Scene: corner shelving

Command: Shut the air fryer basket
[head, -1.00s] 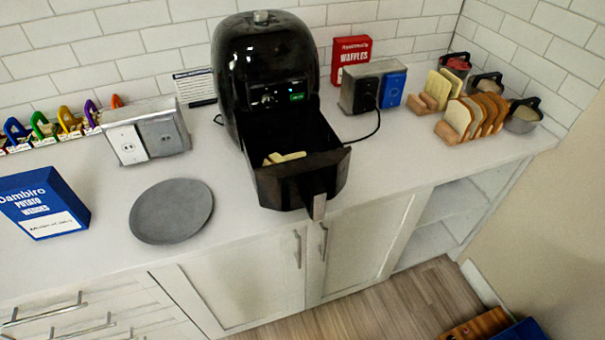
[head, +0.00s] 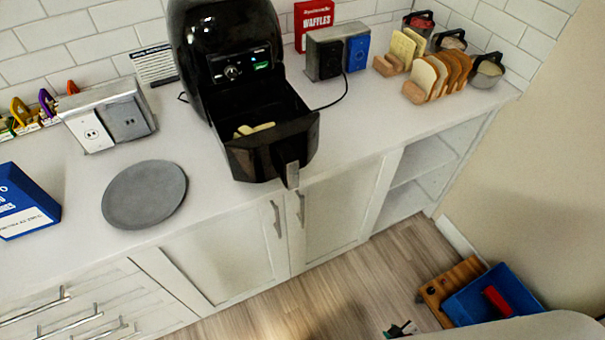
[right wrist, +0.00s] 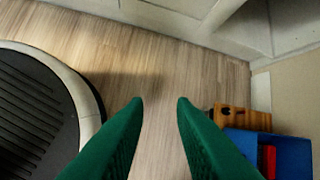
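The black air fryer (head: 225,45) stands on the white counter against the tiled wall. Its basket (head: 262,160) is pulled out toward the counter's front edge, with a few pale yellow pieces (head: 254,130) inside. The basket handle (head: 292,175) points to the front and nothing touches it. My right gripper (right wrist: 160,102) is open and empty, its two green fingers apart over the wood floor. A small dark green tip of it (head: 402,329) shows at the bottom of the head view, well below the basket. My left gripper is not in view.
A grey plate (head: 145,194) lies left of the basket, with a blue box (head: 22,205) beyond it. Outlet boxes (head: 108,120) and bread racks (head: 437,75) stand on the counter. A blue bin (head: 492,296) is on the floor at right. The counter right of the basket is clear.

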